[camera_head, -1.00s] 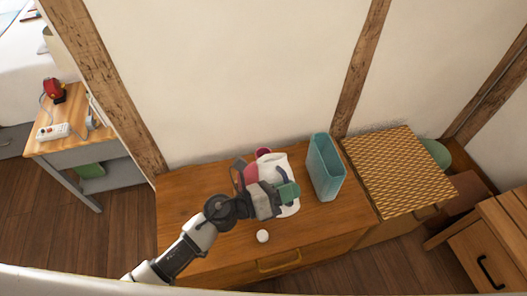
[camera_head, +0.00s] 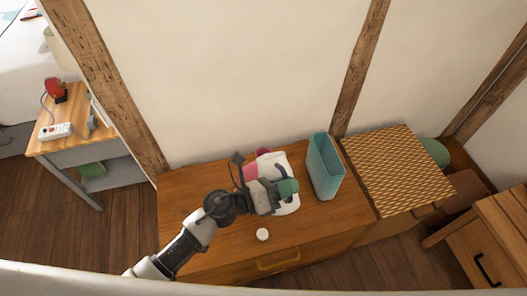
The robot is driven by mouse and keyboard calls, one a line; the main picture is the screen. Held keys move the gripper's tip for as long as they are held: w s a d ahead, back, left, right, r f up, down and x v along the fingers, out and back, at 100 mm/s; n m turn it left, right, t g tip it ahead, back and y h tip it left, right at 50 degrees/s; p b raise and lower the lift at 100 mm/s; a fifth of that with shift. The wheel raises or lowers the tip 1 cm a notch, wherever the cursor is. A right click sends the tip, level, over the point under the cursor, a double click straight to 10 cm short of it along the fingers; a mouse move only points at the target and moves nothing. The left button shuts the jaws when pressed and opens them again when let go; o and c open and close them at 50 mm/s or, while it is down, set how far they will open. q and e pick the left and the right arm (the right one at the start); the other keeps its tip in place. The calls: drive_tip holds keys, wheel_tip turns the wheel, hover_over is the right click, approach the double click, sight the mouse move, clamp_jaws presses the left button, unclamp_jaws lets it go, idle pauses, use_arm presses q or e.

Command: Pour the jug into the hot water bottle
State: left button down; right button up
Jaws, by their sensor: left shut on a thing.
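My left gripper (camera_head: 272,193) is shut on the green handle (camera_head: 288,188) of a white jug (camera_head: 284,165) above the wooden dresser top. The jug is tilted, with its top toward the back left. A pink-red hot water bottle (camera_head: 249,172) shows only in part, behind and left of the jug and gripper. The arm and jug hide most of it, and I cannot see its mouth or any water stream. A small white round cap (camera_head: 262,234) lies on the dresser in front. My right gripper is not in view.
A teal open bin (camera_head: 325,166) stands close to the right of the jug. A woven-topped chest (camera_head: 397,170) is further right. A side table (camera_head: 71,127) stands at left.

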sight(282, 168)
use_arm(q)
drive_tip(key=shift+w+a+r+n+p, duration=0.15)
drive_tip(key=shift+w+r+n+p, duration=0.15)
drive_tip(key=shift+r+n+p, duration=0.35)
drive_tip(key=shift+w+a+r+n+p, duration=0.1)
drive_tip(key=shift+w+r+n+p, duration=0.25)
drive_tip(key=shift+r+p, duration=0.5)
idle(1.3)
drive_tip(key=shift+w+a+r+n+p, duration=0.25)
drive_tip(key=shift+w+r+n+p, duration=0.4)
drive_tip(key=shift+p, duration=0.45)
drive_tip(key=shift+w+a+r+n+p, duration=0.25)
drive_tip(key=shift+w+r+n+p, duration=0.25)
drive_tip(key=shift+n+p, duration=0.5)
idle(3.1)
